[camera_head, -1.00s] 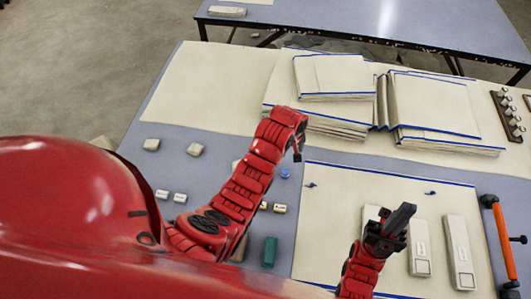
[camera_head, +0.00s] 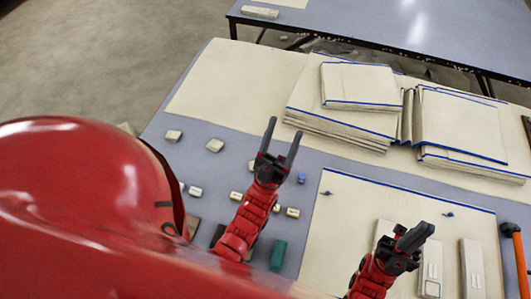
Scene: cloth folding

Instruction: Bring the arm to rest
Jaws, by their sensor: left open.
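My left gripper (camera_head: 281,142) is open, with its two dark fingers apart and pointing up and away over the grey table. Nothing shows between its fingers. My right gripper (camera_head: 414,236) is at the lower right, above the cream cloth (camera_head: 345,225) with a blue edge that lies flat on the table. Its fingers overlap in this view, so its opening is unclear. Folded cream cloths with blue edges lie in a left stack (camera_head: 335,122) and a right stack (camera_head: 465,125), away from both grippers.
Small pale blocks (camera_head: 215,145) and a teal block (camera_head: 278,255) lie on the grey table (camera_head: 170,120) around my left arm. Long pale blocks (camera_head: 471,265) and an orange-handled tool (camera_head: 517,255) are at the right. A second table (camera_head: 400,25) stands behind.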

